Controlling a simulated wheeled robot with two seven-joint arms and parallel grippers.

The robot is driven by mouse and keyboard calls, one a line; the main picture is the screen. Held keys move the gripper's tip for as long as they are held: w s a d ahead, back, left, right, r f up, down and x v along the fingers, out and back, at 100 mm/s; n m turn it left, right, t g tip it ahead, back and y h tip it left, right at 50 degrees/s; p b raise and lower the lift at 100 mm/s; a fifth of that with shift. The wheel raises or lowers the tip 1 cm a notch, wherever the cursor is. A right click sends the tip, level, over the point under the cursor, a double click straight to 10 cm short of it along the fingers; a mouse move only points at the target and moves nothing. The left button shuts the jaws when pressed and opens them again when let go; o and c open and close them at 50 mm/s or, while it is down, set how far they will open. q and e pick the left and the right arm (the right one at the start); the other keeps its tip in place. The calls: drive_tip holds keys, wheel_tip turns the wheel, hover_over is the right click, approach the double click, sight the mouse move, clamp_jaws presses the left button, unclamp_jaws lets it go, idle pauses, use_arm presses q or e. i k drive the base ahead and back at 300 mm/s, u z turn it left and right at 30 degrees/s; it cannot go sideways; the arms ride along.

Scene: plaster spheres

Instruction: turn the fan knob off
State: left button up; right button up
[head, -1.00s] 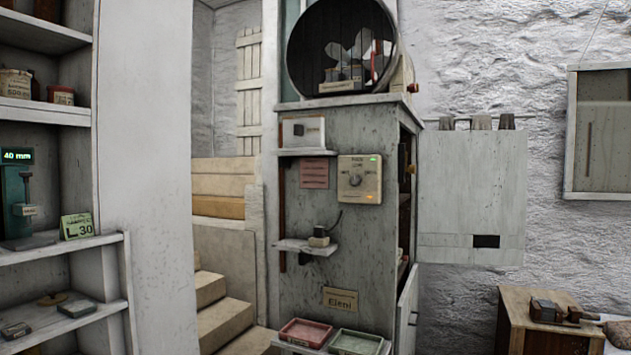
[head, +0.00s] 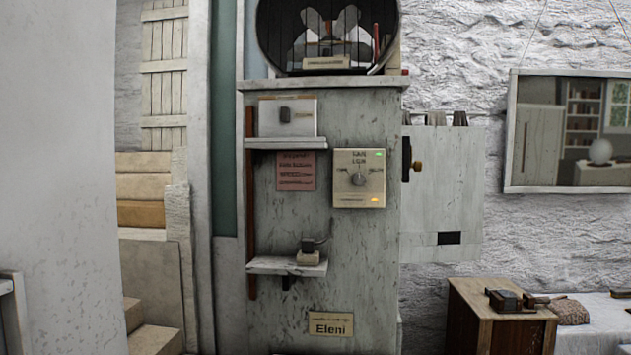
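A cream control plate (head: 347,197) is fixed to the front of a grey cabinet (head: 300,225). It carries a round grey knob (head: 358,179), a green light at upper right and an amber light at lower right. A white box (head: 278,128) with a dark knob (head: 285,115) stands on a small shelf to its upper left. The labels are too small to read, so I cannot tell which knob is the fan's. Neither of my grippers is in view.
A lower shelf (head: 262,265) with a small block (head: 308,257) juts from the cabinet. A pale panel (head: 442,200) extends to the right of the cabinet. A wooden crate (head: 478,318) stands at lower right. A white wall (head: 55,150) fills the left.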

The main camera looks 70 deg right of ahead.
sight(359, 179)
drive_tip(key=z, duration=0.7)
drive_tip(key=i, duration=0.95)
drive_tip(key=z, duration=1)
